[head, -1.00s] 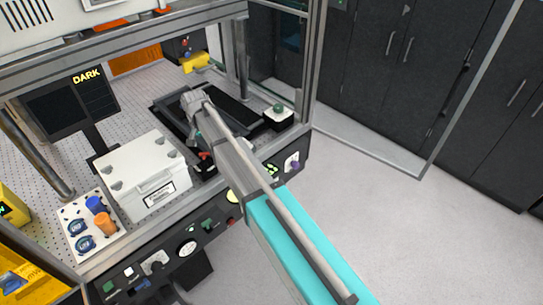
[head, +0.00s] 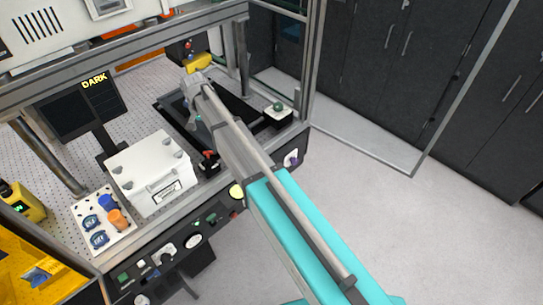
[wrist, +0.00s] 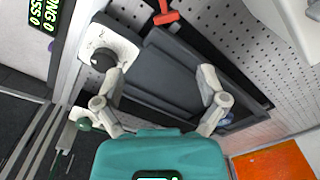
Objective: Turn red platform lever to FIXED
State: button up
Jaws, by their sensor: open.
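The red lever (head: 208,154) is a small red handle at the front edge of the dark platform (head: 168,118), just right of the white box in the head view. In the wrist view the red lever (wrist: 166,14) is at the top edge, beyond the dark grey platform slab (wrist: 165,75). My gripper (wrist: 161,80) is open and empty, its two fingers spread over the slab and apart from the lever. In the head view my arm reaches across the platform and hides part of it and the fingertips. I cannot read any FIXED marking.
A white lidded box (head: 152,175) stands left of the lever. A screen reading DARK (head: 95,92) is behind. Frame posts and a top beam surround the bench. Open floor lies at right.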

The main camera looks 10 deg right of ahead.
jog(key=s+d+f+b, duration=0.2)
jog(key=s+d, duration=0.2)
jog(key=d, duration=0.3)
jog(key=s+d+f+b, duration=0.1)
jog(key=s+d+b, duration=0.1)
jog(key=s+d, duration=0.3)
jog(key=s+d+f+m+b, duration=0.1)
jog(key=s+d, duration=0.4)
jog(key=d, duration=0.5)
jog(key=shift+d+f+b, duration=0.25)
jog(key=shift+f+b, duration=0.4)
jog(key=shift+f, duration=0.2)
jog(key=shift+w, duration=0.1)
notch_tip(320, 180, up, 8)
jog(key=f+n+p, duration=0.1)
jog(key=n+p, duration=0.3)
jog(key=p, duration=0.4)
send_over(208, 159)
jog(key=w, duration=0.4)
jog(key=shift+a+r, duration=0.15)
jog(key=shift+r, duration=0.1)
jog(key=shift+f+b, duration=0.2)
jog(key=shift+b, duration=0.25)
notch_tip(208, 159, down, 14)
jog(key=b, duration=1.3)
jog(key=shift+r, duration=0.25)
